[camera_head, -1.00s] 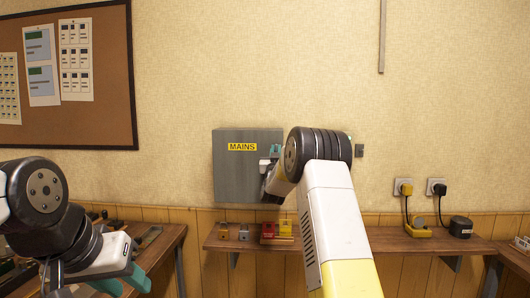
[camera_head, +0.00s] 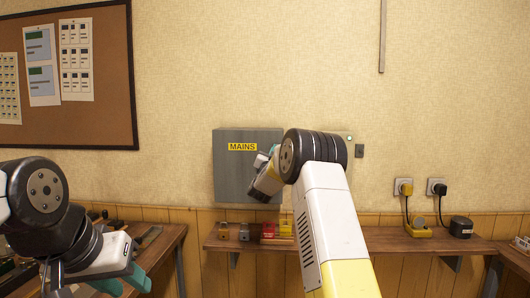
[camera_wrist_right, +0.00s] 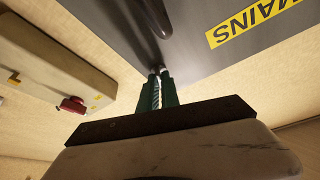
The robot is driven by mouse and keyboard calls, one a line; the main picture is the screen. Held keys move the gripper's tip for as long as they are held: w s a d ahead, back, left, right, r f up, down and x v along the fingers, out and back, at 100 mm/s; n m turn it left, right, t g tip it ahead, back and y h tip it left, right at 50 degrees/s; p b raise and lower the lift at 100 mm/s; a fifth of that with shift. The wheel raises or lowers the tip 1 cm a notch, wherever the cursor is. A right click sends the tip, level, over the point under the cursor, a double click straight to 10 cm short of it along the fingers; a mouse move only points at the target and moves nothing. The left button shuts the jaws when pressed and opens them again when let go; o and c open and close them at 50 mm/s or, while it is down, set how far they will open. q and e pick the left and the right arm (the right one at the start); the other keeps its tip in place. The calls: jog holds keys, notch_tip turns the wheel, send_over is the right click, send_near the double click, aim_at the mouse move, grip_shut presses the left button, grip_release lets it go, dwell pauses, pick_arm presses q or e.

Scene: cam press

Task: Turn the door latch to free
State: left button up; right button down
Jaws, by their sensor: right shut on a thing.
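The grey cabinet marked MAINS (camera_head: 232,175) hangs on the wall, its door closed in the head view; it also fills the upper right of the right wrist view (camera_wrist_right: 215,70). My right gripper (camera_wrist_right: 160,74) has its green fingers close together at the cabinet front, shut on the small dark door latch (camera_wrist_right: 157,67). The fingers cover most of the latch, so its exact angle is unclear. In the head view my right arm hides the fingertips and latch. My left gripper (camera_head: 125,283) is low at the left, its teal fingers apart and empty, away from the cabinet.
A pale box with a red knob (camera_wrist_right: 72,104) is beside the cabinet in the right wrist view. Two plugged sockets (camera_head: 404,187) are at right. The wall above the cabinet is clear.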

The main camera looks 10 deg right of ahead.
jog(key=m+g, duration=0.1)
jog(key=m, duration=0.3)
jog(key=m+g+h, duration=0.1)
jog(key=m+g, duration=0.1)
jog(key=m, duration=0.3)
jog(key=m+g+h, duration=0.1)
jog(key=m+g, duration=0.1)
jog(key=m, duration=0.3)
jog(key=shift+a+r, duration=0.2)
jog(key=shift+g, duration=0.3)
jog(key=c, duration=1.6)
grip_release()
jog(key=v, duration=0.7)
jog(key=shift+s+a, duration=0.25)
